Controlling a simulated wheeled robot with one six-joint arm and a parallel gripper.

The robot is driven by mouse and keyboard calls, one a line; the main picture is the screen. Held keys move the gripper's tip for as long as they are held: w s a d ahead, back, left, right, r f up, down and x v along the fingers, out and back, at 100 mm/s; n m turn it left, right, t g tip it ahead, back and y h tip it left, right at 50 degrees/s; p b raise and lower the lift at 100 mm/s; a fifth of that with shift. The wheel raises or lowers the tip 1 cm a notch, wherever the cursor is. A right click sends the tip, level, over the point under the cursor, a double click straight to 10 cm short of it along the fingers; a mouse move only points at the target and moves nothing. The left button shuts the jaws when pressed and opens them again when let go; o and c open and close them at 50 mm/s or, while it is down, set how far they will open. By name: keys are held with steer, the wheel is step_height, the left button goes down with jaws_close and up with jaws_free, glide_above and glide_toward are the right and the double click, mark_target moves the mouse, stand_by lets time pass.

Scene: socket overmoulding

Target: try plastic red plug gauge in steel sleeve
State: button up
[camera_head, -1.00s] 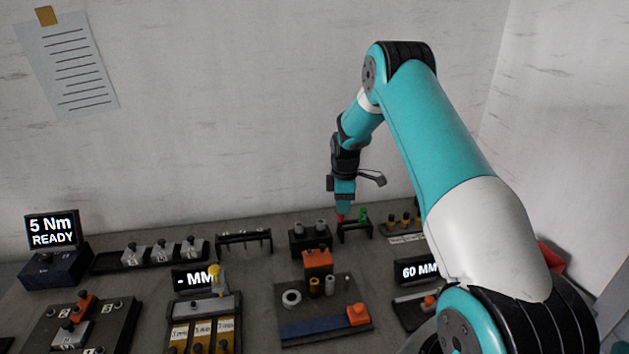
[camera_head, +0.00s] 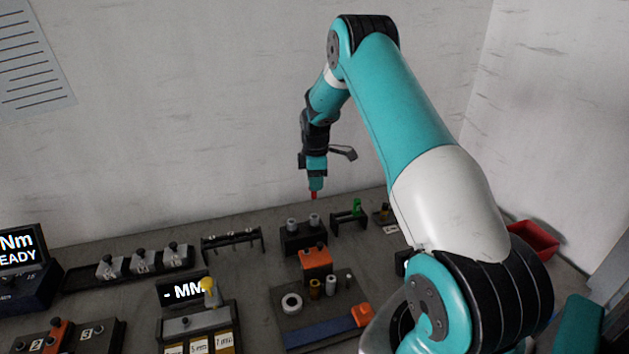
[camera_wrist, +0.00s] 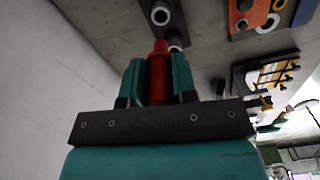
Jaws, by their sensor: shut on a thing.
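My gripper (camera_head: 315,187) is shut on the red plug gauge (camera_head: 314,196), tip down, in the air above the black block. In the wrist view, the red gauge (camera_wrist: 158,75) stands between the teal fingers. The black block (camera_head: 303,241) carries two grey steel sleeves, a left one (camera_head: 292,223) and a right one (camera_head: 314,219). In the wrist view, one sleeve (camera_wrist: 160,14) shows its open bore, and the other (camera_wrist: 176,40) is partly hidden behind the gauge's tip. The gauge is apart from both sleeves.
A black rack (camera_head: 349,222) with a green gauge (camera_head: 357,206) stands right of the block. An orange block (camera_head: 316,261), a white ring (camera_head: 291,302) and small brass and grey cylinders lie in front. An empty-looking black rack (camera_head: 232,244) stands left. A red bin (camera_head: 534,239) is at right.

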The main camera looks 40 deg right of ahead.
steer(key=shift+f+b, duration=2.05)
steer(key=shift+f, duration=1.05)
steer(key=shift+f+b, duration=1.25)
steer(key=shift+f, duration=0.55)
stand_by(0.9)
steer(key=shift+r, duration=0.2)
stand_by(0.8)
steer(key=shift+r+p, duration=1.15)
steer(key=shift+r, duration=0.55)
steer(key=shift+r, duration=0.1)
